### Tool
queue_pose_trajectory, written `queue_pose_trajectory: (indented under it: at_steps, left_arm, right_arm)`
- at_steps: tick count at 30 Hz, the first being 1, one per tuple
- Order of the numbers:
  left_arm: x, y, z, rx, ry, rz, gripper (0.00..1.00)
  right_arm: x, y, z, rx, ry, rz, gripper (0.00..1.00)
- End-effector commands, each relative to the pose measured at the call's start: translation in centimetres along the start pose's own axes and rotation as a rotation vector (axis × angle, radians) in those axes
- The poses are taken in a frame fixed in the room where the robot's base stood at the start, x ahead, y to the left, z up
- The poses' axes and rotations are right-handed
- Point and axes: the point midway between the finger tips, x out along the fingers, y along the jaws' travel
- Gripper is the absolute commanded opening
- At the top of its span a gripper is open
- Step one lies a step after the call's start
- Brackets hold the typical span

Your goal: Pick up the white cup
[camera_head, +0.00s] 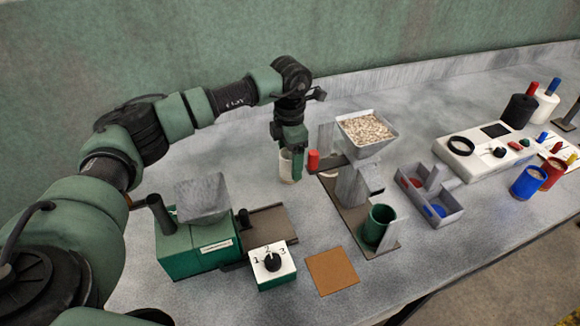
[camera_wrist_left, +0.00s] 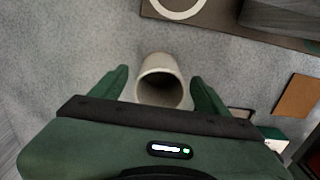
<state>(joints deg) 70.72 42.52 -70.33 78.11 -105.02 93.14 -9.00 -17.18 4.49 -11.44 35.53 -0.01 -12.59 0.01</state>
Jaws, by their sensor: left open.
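The white cup (camera_head: 285,168) stands upright on the grey table, left of the grain dispenser. In the left wrist view, the cup (camera_wrist_left: 160,82) shows its round open mouth between the two green fingers. My left gripper (camera_head: 290,150) is above and around the cup, with its fingers pointing down. In the left wrist view, the left gripper (camera_wrist_left: 158,85) is open, with a finger on each side of the cup and a visible gap at both. The head view hides part of the cup behind the gripper. My right gripper is not in view.
A dispenser with a grain-filled hopper (camera_head: 367,130) and a green cup (camera_head: 378,224) stands right of the white cup. A green machine (camera_head: 195,240) and a dial box (camera_head: 272,265) stand in front. A brown mat (camera_head: 332,270) and a grey divided tray (camera_head: 430,195) lie further right.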

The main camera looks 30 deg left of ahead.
Motion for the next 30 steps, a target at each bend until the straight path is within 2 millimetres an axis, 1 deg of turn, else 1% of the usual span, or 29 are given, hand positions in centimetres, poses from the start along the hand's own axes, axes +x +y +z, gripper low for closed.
queue_pose_trajectory:
  at_steps: [3,8,11,12,14,15,16,24,28,30]
  left_arm:
    - [0.5,0.0,0.0,0.0,0.0,0.0,0.76]
    - [0.5,0.0,0.0,0.0,0.0,0.001,0.76]
    - [0.5,0.0,0.0,0.0,0.0,0.001,0.51]
    - [0.5,0.0,0.0,0.0,0.0,0.001,0.39]
    - [0.4,0.0,0.0,0.0,0.0,0.001,0.23]
    - [0.4,0.0,0.0,0.0,0.0,0.001,0.12]
    - [0.4,0.0,0.0,0.0,0.0,0.001,0.1]
    - [0.3,0.0,0.0,0.0,-0.001,0.001,0.1]
    - [-0.5,0.1,0.1,0.0,-0.003,0.002,0.1]
    - [-1.2,0.1,0.0,0.0,-0.002,0.003,0.1]
  right_arm:
    - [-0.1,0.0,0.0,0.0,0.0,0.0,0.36]
    - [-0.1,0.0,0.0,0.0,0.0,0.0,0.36]
    - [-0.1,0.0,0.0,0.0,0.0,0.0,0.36]
    - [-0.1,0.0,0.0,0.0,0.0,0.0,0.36]
    - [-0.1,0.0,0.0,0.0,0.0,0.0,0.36]
    - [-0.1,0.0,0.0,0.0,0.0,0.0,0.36]
    - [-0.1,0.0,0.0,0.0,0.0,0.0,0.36]
    - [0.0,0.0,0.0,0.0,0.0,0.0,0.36]
    - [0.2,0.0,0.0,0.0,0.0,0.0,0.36]
    - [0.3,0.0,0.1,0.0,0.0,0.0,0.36]
